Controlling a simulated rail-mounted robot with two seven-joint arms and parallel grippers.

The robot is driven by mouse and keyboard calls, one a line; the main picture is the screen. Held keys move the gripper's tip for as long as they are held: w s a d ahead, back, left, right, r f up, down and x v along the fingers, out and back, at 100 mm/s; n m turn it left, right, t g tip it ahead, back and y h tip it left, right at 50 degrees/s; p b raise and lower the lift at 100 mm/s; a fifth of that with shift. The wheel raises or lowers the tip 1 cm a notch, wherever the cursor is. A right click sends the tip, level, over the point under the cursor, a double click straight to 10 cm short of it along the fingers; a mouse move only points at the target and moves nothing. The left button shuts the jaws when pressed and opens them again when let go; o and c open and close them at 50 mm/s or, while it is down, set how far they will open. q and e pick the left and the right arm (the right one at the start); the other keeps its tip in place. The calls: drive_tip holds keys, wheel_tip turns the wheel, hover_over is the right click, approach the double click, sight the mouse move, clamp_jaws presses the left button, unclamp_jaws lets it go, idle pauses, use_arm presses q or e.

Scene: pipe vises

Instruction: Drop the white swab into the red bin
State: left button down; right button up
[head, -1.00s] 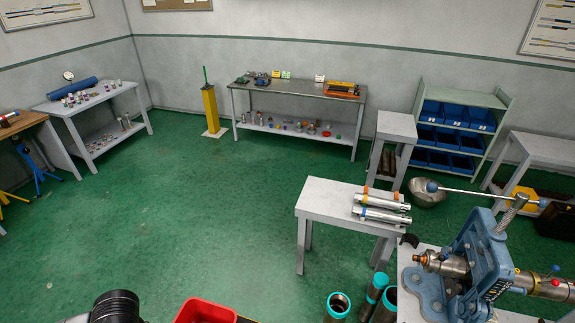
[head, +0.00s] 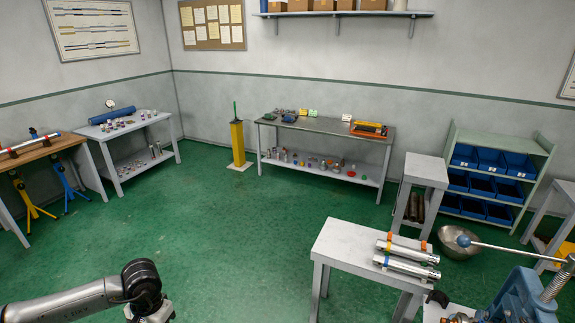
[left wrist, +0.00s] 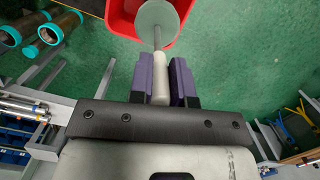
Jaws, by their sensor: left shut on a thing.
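In the left wrist view, my left gripper (left wrist: 160,70) has its purple fingers shut on the white swab (left wrist: 160,82). The swab's pale handle is between the fingers, and a thin rod runs from it to a round, pale disc. The disc overlaps the red bin (left wrist: 122,22) in this view, and part of the bin's inside is hidden behind it. The height of the swab over the bin is hard to tell. In the head view only part of my left arm shows at the lower left; the bin is out of that frame. My right gripper is in neither view.
Teal-ended pipes (left wrist: 48,32) stand beside the bin. In the head view, a grey table (head: 345,243) with metal cylinders and a blue vise (head: 525,298) are at the right. A workbench (head: 330,130) stands at the back. The green floor in the middle is clear.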

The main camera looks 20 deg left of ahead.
use_arm(q)
drive_tip(key=shift+f+b, duration=1.15)
drive_tip(key=shift+f, duration=1.8)
drive_tip(key=c, duration=1)
unclamp_jaws()
drive_tip(key=shift+w+r, duration=0.1)
drive_tip(key=r, duration=0.4)
drive_tip(key=w+r+b, duration=0.1)
drive_tip(key=r, duration=0.4)
drive_tip(key=w+r+b, duration=0.1)
drive_tip(key=r, duration=0.3)
drive_tip(key=shift+a+r, duration=0.2)
drive_tip(key=shift+r, duration=0.05)
